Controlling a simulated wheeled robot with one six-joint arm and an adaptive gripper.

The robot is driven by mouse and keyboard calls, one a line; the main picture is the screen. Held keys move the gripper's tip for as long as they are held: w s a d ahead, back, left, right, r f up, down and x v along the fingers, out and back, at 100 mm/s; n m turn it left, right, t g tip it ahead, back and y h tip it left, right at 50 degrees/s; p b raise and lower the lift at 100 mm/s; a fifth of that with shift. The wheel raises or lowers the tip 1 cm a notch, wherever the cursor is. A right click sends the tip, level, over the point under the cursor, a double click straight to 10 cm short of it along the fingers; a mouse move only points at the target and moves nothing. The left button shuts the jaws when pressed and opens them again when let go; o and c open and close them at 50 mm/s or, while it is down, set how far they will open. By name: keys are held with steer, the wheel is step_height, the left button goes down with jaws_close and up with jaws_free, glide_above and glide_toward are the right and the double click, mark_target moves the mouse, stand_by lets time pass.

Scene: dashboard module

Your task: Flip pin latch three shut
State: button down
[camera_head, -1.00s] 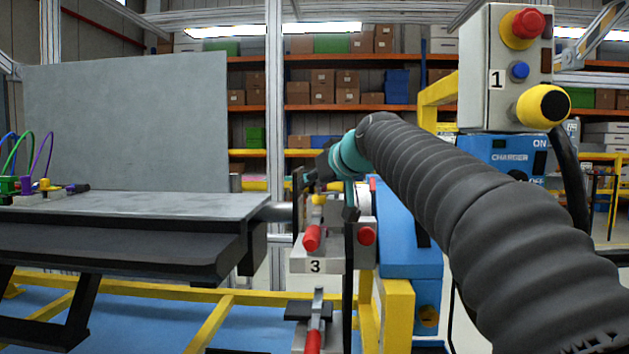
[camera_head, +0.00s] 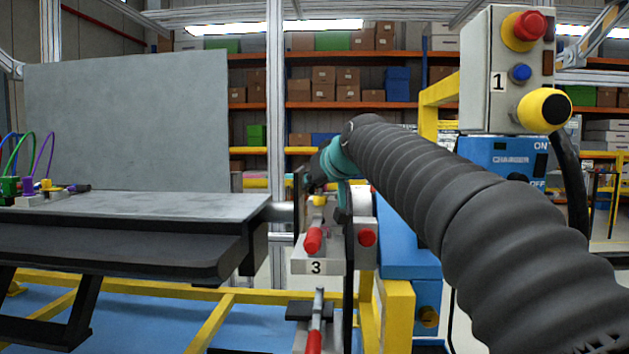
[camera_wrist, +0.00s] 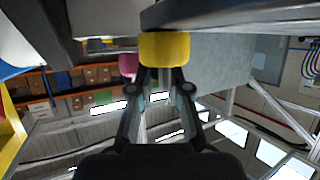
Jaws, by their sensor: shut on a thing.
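The latch unit marked 3 (camera_head: 318,267) stands right of the grey table in the head view. It has a red-tipped handle (camera_head: 313,240), a second red knob (camera_head: 367,237) and a small yellow piece (camera_head: 318,200) near its top. In the wrist view my gripper (camera_wrist: 163,70) has its two fingers drawn together at a yellow block (camera_wrist: 165,48) and is shut on it. A pink-red knob (camera_wrist: 128,65) sits just left of the block. In the head view my wrist hangs over the back of the unit, and my fingertips are mostly hidden. The pin itself is not clear.
The grey table (camera_head: 130,215) lies close left of the unit. Another latch (camera_head: 318,310) with a red handle is below. A blue charger cabinet (camera_head: 500,160) and a control box (camera_head: 505,75) with a red button stand to the right. Yellow rails (camera_head: 250,297) run low.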

steer(key=c, duration=1.4)
jaws_free()
steer(key=v, duration=1.2)
steer(key=shift+o, duration=0.3)
steer(key=shift+d, duration=0.1)
